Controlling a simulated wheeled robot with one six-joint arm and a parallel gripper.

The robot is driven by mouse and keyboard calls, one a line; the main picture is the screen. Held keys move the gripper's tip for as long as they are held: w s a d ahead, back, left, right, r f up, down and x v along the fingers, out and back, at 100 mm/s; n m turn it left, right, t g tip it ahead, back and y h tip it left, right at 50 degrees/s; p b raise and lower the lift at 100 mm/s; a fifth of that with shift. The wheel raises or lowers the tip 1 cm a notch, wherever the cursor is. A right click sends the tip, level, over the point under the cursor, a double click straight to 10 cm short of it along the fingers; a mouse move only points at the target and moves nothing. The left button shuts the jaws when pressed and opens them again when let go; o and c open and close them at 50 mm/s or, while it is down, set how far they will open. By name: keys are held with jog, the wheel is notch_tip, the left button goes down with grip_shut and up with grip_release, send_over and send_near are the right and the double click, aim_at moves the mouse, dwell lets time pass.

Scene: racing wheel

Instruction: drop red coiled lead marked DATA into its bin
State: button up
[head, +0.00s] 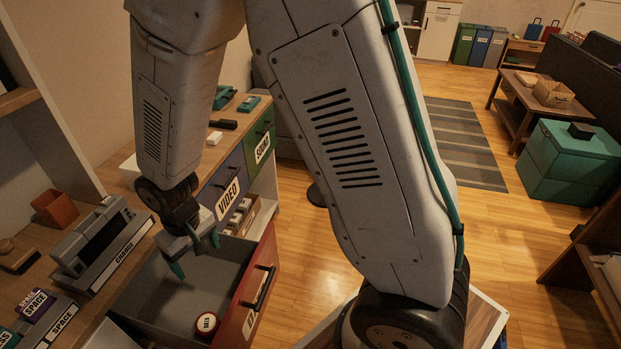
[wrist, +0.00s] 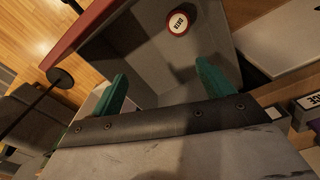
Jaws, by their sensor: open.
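The red coiled lead (head: 207,322), a round red disc with a white DATA label, lies on the floor of the open grey drawer with a red front (head: 263,280). The wrist view shows the lead (wrist: 179,23) near the drawer's inner corner. The label on the red front is mostly cut off or hidden behind the handle. My gripper (head: 196,254) is over the drawer, open and empty, its teal fingers apart and pointing down. The lead is clear of both fingers (wrist: 160,74).
Purple VIDEO (head: 228,199) and green SOUND (head: 262,148) drawer fronts stand beyond the red one. Open wooden floor lies to the right.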

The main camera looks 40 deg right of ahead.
jog(key=s+d+r, duration=0.2)
jog(key=d+r, duration=0.3)
jog(key=r, duration=0.4)
jog(key=s+d+r+m, duration=0.1)
jog(key=s+d+r, duration=0.4)
jog(key=s+r, duration=0.3)
jog(key=s+d+r+m, duration=0.1)
jog(key=s+d+r, duration=0.5)
jog(key=s+r, duration=0.2)
jog(key=shift+s+r+m+t, duration=0.35)
jog(key=shift+s+m+t, duration=0.05)
jog(key=shift+s, duration=0.85)
